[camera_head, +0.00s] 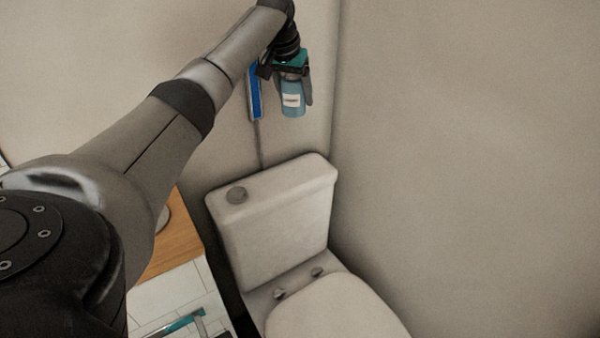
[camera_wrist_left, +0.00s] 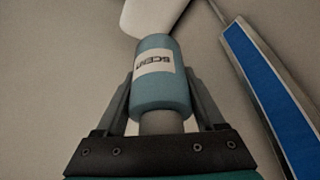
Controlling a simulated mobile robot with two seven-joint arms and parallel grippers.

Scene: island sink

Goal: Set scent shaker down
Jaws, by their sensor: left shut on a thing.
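The scent shaker is a blue-green bottle (camera_head: 292,100) with a white label. My left gripper (camera_head: 291,84) is shut on it and holds it in the air above the toilet tank, near the back wall. In the left wrist view the shaker (camera_wrist_left: 159,90) sits between the two fingers, its label reading "SCENT" upside down. A white surface shows just past the shaker's far end in that view. My right gripper is not in view.
A wooden surface (camera_head: 176,235) lies left of the toilet.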

